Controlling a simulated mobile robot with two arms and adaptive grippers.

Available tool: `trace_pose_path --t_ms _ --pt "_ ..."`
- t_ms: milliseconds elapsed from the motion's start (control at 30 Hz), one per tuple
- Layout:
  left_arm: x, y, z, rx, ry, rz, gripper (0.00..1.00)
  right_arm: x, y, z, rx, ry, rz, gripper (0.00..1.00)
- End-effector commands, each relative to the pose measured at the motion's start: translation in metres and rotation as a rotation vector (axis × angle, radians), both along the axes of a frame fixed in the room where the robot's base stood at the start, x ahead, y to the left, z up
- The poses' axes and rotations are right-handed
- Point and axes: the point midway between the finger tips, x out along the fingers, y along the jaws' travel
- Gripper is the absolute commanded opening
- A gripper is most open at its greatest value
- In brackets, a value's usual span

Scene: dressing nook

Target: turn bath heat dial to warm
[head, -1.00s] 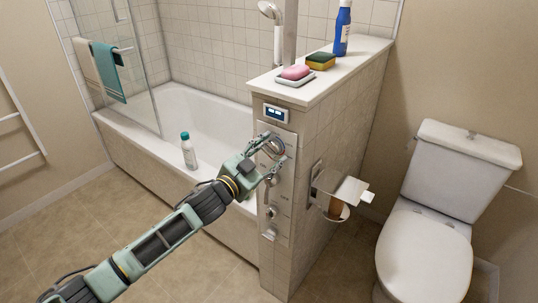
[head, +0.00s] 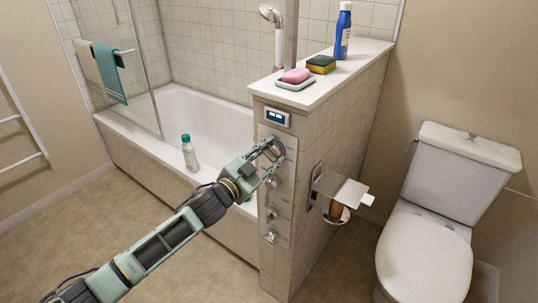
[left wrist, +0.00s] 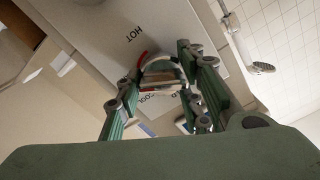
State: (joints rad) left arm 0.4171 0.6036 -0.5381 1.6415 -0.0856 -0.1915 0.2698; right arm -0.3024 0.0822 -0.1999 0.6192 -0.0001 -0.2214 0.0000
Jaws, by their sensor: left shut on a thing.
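The bath heat dial (head: 276,148) is the round metal knob at the top of the grey control panel (head: 283,222) on the end of the tiled half wall. My left gripper (head: 270,150) is at the dial with its fingers shut on it, partly covering it in the head view. In the left wrist view, the dial (left wrist: 161,74) sits between the two fingers. A red arc and the word HOT show on the panel (left wrist: 120,30) beside it, with COOL partly hidden near the left finger. I cannot clearly see the dial's pointer. My right gripper is not in view.
Below the dial are other metal knobs (head: 271,213), and a small display (head: 277,116) is above it. The paper holder (head: 340,190) sticks out to the right. A white bottle (head: 189,153) stands on the tub rim. Soap (head: 296,75) lies on the ledge above.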

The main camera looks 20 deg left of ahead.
Motion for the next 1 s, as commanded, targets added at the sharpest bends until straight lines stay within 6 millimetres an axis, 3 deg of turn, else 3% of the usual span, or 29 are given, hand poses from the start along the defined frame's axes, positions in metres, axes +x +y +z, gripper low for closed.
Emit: trace_pose_path --t_ms 67,100,267,667,1000 --pt "-0.001 -0.002 -0.005 -0.001 0.007 -0.005 0.09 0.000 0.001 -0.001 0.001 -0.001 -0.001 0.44" --pt "-0.002 -0.003 -0.005 -0.001 0.007 -0.005 0.36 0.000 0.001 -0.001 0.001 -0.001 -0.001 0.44" --pt "-0.001 -0.002 -0.005 -0.001 0.008 -0.004 0.50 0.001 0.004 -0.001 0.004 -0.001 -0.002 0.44" --pt "-0.006 0.001 -0.003 -0.002 0.005 -0.002 0.50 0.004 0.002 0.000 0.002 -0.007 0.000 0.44" --pt "-0.059 0.019 -0.004 0.000 0.008 -0.004 0.50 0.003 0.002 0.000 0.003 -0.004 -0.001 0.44"
